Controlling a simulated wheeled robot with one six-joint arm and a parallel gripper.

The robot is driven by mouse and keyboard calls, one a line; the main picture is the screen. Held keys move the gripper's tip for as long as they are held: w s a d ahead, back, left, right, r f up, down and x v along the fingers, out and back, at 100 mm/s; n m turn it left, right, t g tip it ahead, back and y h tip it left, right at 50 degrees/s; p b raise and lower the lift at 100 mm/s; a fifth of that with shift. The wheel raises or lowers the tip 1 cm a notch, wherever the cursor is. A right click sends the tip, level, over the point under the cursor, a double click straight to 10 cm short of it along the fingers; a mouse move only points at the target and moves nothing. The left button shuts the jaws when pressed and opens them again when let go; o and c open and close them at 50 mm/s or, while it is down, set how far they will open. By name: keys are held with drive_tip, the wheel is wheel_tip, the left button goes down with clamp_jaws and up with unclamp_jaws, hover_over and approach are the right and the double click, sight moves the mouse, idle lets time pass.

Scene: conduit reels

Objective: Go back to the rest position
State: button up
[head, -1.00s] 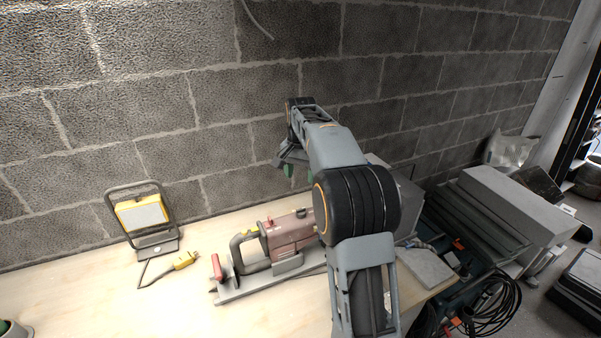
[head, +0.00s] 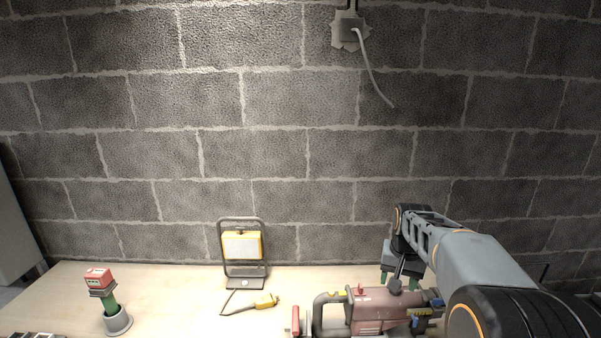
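My gripper (head: 399,280) is at the right of the head view, at the end of my grey arm. It points down, with its green-tipped fingers apart, and holds nothing that I can see. It appears above or behind the red-brown power tool (head: 376,308) on the bench. The tool overlaps it in the picture, so I cannot tell the gap between them. My arm reaches in from the lower right corner and hides that end of the bench.
The pale wooden bench (head: 180,295) runs along a block wall (head: 250,150). A yellow work lamp (head: 242,245) stands on it, its yellow plug (head: 265,302) in front. A cable hangs from a wall box (head: 350,30).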

drive_tip(key=s+a+n+t, duration=0.1)
drive_tip(key=s+a, duration=0.3)
drive_tip(key=s, duration=0.5)
drive_tip(key=s+a+n+t, duration=0.2)
drive_tip(key=s+a+n, duration=0.1)
drive_tip(key=s, duration=0.6)
drive_tip(key=shift+s+a, duration=0.2)
drive_tip(key=shift+a, duration=0.3)
idle(0.5)
